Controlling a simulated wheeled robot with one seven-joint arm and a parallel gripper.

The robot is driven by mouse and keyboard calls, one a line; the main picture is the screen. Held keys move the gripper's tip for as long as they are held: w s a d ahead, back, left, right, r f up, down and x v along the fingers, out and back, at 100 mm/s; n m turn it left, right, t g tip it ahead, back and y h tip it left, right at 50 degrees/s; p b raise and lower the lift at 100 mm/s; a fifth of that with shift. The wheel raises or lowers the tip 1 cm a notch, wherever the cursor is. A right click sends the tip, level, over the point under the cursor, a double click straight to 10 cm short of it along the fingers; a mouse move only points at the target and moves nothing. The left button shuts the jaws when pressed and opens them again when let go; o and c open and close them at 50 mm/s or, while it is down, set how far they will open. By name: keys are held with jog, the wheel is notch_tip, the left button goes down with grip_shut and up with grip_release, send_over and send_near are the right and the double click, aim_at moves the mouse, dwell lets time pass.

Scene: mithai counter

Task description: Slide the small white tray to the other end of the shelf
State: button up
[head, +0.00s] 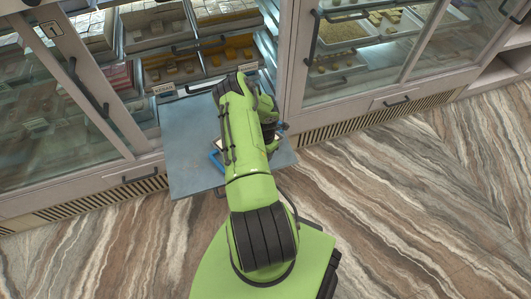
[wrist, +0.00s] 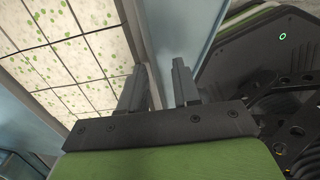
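Contact cannot be told. In the head view my arm hides the gripper and most of what lies below it.
Trays of sweets (head: 195,62) fill the open case behind the shelf. Glazed cabinets with handles stand at the left (head: 60,90) and right (head: 360,50). The left part of the shelf looks bare. The striped floor (head: 400,210) in front is clear.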

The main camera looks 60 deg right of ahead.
notch_tip(320, 180, up, 16)
jog(key=p, duration=0.5)
jog(key=shift+f, duration=0.15)
